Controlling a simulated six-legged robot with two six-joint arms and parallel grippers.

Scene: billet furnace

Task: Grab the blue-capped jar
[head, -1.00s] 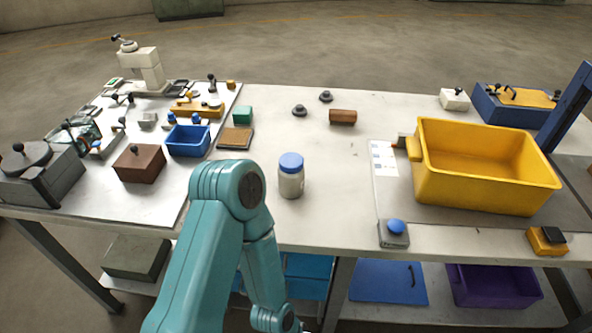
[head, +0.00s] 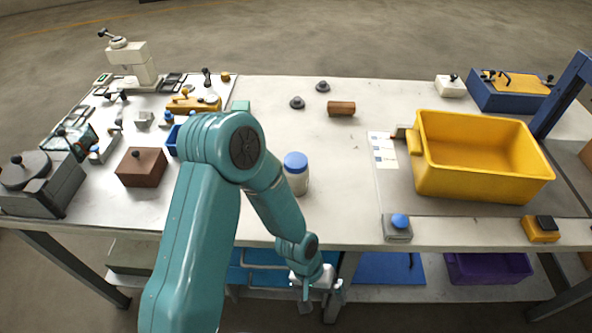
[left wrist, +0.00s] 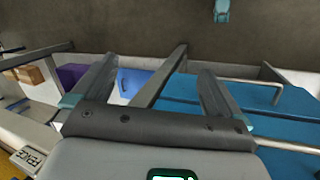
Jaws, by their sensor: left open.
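The blue-capped jar (head: 296,174) stands upright on the table near its front edge, with a pale body and a blue lid. My left gripper (head: 318,296) is below and in front of the table edge, apart from the jar. In the left wrist view the left gripper (left wrist: 150,85) is open with nothing between its fingers, and the jar does not show there. My right gripper is not in view.
A yellow bin (head: 480,190) stands on the right of the table. A grey block with a blue button (head: 397,228) sits at the front edge. A brown box (head: 141,168) is at left. Blue drawers (left wrist: 200,120) lie under the table.

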